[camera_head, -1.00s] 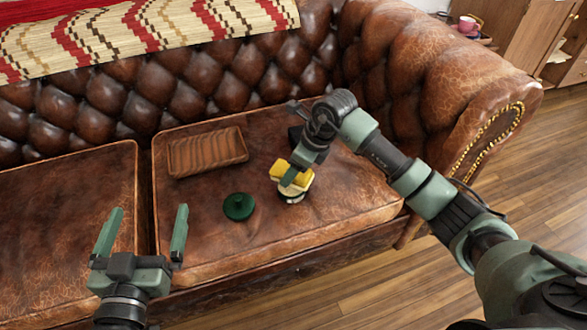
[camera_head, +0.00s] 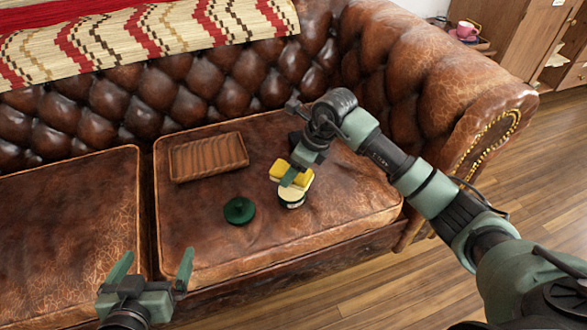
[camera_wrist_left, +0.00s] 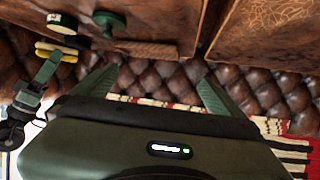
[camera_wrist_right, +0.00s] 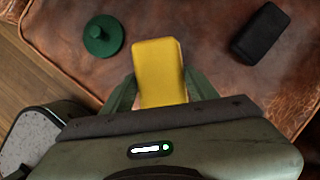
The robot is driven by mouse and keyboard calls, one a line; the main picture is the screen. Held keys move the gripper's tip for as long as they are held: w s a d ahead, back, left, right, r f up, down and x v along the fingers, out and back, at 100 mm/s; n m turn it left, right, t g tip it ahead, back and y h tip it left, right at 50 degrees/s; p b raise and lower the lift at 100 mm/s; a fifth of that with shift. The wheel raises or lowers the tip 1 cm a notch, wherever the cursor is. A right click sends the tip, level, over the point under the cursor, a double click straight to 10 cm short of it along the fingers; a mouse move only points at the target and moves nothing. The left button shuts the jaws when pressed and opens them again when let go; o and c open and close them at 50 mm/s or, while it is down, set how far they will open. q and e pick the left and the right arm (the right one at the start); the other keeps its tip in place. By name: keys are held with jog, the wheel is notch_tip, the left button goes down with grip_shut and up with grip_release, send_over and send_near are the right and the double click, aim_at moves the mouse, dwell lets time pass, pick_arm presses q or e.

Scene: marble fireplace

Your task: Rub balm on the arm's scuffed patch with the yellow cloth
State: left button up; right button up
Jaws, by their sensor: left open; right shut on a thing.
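The yellow cloth (camera_head: 292,173) is a folded pad held between the fingers of my right gripper (camera_head: 290,180), directly above or at the mouth of the open balm jar (camera_head: 292,201). I cannot tell whether cloth and balm touch. In the right wrist view the cloth (camera_wrist_right: 158,70) hides the jar. A dark green lid (camera_head: 239,210) lies on the seat cushion, left of the jar. My left gripper (camera_head: 152,268) is open and empty before the sofa's front edge. The sofa's right arm (camera_head: 450,90) has worn, cracked leather.
A brown ribbed tray (camera_head: 208,157) lies on the cushion (camera_head: 340,215) behind the lid. A small black object (camera_wrist_right: 262,33) lies near the jar, mostly hidden by my right arm in the head view. A patterned throw (camera_head: 140,35) covers the backrest. The left cushion (camera_head: 65,215) is clear.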

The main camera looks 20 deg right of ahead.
jog(key=shift+r+p, duration=0.4)
jog(key=shift+r, duration=0.2)
pick_arm(q)
jog(key=s+a+f+g+y, duration=0.1)
jog(key=s+a+f+g, duration=0.1)
jog(key=s+f+g, duration=0.2)
jog(key=shift+s+f+p, duration=0.3)
jog(key=shift+s+f, duration=0.4)
jog(key=shift+s, duration=0.05)
pick_arm(e)
jog(key=shift+r, duration=0.45)
pick_arm(q)
jog(key=shift+a, duration=0.1)
